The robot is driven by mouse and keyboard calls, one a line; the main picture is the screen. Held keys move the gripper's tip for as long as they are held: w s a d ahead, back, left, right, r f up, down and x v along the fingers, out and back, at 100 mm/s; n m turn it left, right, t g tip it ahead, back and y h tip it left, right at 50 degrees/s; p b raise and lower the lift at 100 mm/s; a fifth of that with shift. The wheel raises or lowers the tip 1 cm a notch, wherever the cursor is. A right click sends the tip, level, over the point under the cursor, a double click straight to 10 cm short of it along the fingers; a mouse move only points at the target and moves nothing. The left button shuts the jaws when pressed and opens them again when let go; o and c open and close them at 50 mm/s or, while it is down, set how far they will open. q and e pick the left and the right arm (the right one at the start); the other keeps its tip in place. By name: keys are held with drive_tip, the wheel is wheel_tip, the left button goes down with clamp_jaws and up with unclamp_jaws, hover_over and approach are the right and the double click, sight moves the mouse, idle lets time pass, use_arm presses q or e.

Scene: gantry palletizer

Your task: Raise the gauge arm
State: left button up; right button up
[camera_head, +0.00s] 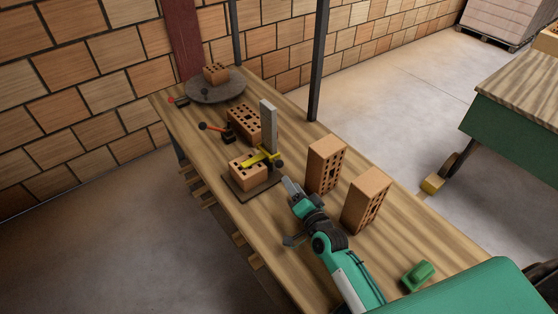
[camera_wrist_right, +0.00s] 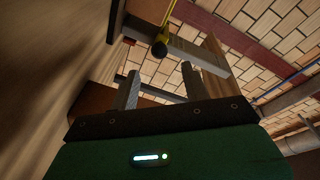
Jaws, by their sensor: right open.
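The yellow gauge arm (camera_head: 261,157) is on an upright grey post (camera_head: 268,124) and lies across the top of a perforated brick (camera_head: 247,174) on a dark plate (camera_head: 238,194). A dark ball knob (camera_head: 279,163) is at its near end. In the right wrist view, the yellow arm (camera_wrist_right: 169,14) and dark knob (camera_wrist_right: 160,47) show just beyond the fingertips. My right gripper (camera_head: 289,186) is near the knob, on its near side. Its fingers (camera_wrist_right: 159,73) are apart with nothing between them. My left gripper is not in view.
Two upright bricks (camera_head: 325,165) (camera_head: 366,200) stand close right of my right arm. Another brick (camera_head: 244,124) and a red-knobbed lever (camera_head: 212,127) are behind the post. A round turntable (camera_head: 230,93) holds a brick at the far end. A green object (camera_head: 418,275) lies near.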

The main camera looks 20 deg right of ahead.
sight(281, 167)
drive_tip(key=w, duration=0.3)
drive_tip(key=shift+w+a, duration=0.2)
drive_tip(key=shift+w, duration=0.1)
drive_tip(key=w, duration=0.3)
drive_tip(key=w+p, duration=0.1)
drive_tip(key=w, duration=0.1)
drive_tip(key=shift+w+a, duration=0.1)
drive_tip(key=shift+a, duration=0.3)
drive_tip(key=shift+w, duration=0.35)
drive_tip(key=shift+w+a, duration=0.1)
drive_tip(key=shift+w, duration=0.25)
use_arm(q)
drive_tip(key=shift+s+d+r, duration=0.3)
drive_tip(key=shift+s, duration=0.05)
